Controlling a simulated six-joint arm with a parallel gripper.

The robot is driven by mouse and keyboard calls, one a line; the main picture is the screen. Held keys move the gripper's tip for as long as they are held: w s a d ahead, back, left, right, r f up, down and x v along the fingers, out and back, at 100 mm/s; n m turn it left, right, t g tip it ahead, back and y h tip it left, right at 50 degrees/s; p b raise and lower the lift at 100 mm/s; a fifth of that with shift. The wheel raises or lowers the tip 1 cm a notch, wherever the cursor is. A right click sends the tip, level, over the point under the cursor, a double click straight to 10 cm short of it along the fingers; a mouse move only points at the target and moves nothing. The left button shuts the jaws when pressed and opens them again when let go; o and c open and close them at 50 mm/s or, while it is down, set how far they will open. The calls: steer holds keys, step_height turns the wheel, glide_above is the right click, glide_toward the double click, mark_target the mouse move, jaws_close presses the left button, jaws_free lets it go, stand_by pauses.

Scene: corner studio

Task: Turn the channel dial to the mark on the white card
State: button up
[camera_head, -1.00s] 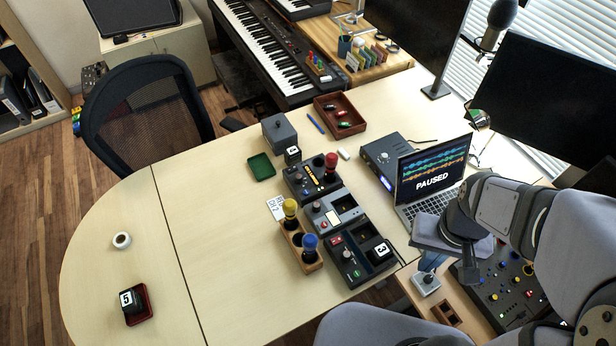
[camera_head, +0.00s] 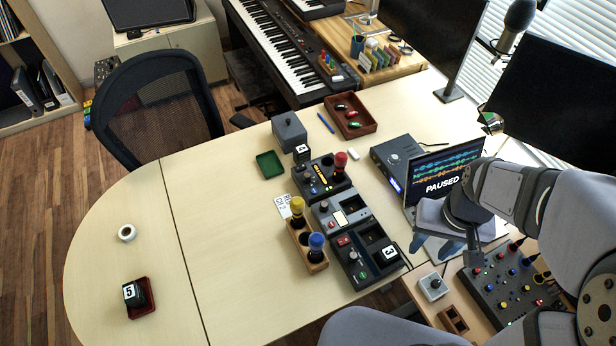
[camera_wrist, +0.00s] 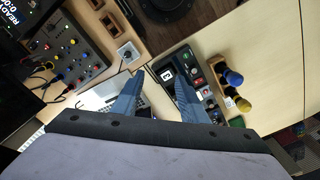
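A white card (camera_head: 283,206) with dark marks, too small to read surely, lies on the table left of three control units. The far unit (camera_head: 320,178) is dark, with small knobs, a lit yellow strip and a red-topped peg. The middle unit (camera_head: 340,212) is grey with a knob and a lit window. The near unit (camera_head: 352,262) has a red button, a round knob and a cube marked 3. I cannot tell which knob is the channel dial. My gripper (camera_head: 432,248) hangs right of the units, before the laptop. In the wrist view its blue fingers (camera_wrist: 160,80) are apart and empty.
A wooden holder (camera_head: 295,238) with yellow and blue pegs stands left of the units. A joystick box (camera_head: 433,287) and mixer (camera_head: 512,285) are at the right. The table's left half is mostly clear.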

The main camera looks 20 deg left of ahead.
steer(key=w+a+f+n+t+b, duration=0.1)
steer(key=w+a+f+b, duration=0.25)
steer(key=w, duration=0.25)
steer(key=w+a+f+n+b, duration=0.2)
steer(key=w+a+f, duration=0.1)
steer(key=w+a, duration=0.15)
steer(key=n+t+y+b, duration=0.25)
steer(key=n+b, duration=0.25)
steer(key=b, duration=0.7)
glide_toward(308, 176)
steer(key=w+f, duration=0.1)
steer(key=shift+g+y, duration=0.25)
steer(key=shift+g, duration=0.1)
steer(key=shift+p+x, duration=1.25)
steer(key=shift+x, duration=2.6)
jaws_close()
